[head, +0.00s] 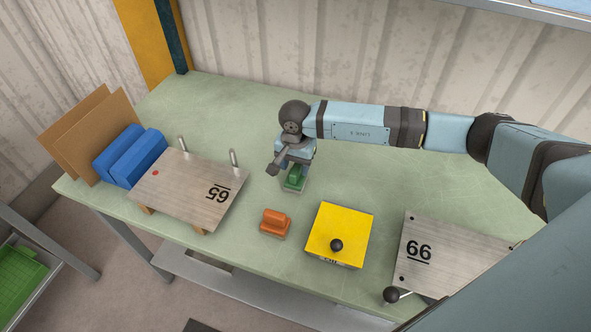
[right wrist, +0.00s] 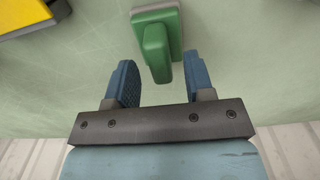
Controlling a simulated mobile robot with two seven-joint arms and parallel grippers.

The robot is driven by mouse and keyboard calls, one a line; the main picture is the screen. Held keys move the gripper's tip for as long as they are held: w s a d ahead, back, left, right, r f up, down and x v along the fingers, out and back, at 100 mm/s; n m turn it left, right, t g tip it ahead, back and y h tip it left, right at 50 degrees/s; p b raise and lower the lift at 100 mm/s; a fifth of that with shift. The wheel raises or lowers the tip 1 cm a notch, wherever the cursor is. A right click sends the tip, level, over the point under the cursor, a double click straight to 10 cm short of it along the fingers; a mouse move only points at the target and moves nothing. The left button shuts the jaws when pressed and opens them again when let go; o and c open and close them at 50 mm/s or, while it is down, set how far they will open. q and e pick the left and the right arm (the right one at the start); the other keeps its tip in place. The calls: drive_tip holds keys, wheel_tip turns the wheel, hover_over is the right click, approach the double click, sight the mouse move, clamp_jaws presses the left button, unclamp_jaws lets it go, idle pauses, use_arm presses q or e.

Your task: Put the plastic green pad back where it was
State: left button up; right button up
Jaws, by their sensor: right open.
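The green pad (head: 293,180) sits on the pale green table (head: 345,180), at the middle of the head view. In the right wrist view the green pad (right wrist: 157,45) shows a flat base and a raised green grip. My right gripper (head: 292,168) is just above and behind it, pointing down. In the right wrist view my right gripper (right wrist: 162,82) is open, with its two blue fingers on either side of the near end of the green grip and gaps on both sides. My left gripper is not in view.
An orange pad (head: 275,222) and a yellow block with a black knob (head: 340,228) stand in front. Plate 65 (head: 185,190) with two upright pins is left, beside blue blocks (head: 120,160). Plate 66 (head: 445,250) is right. The table's back left is clear.

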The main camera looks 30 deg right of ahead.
sight(296, 169)
wheel_tip(296, 169, up, 10)
drive_tip(key=b, duration=0.1)
drive_tip(key=shift+f, duration=0.15)
idle(0.5)
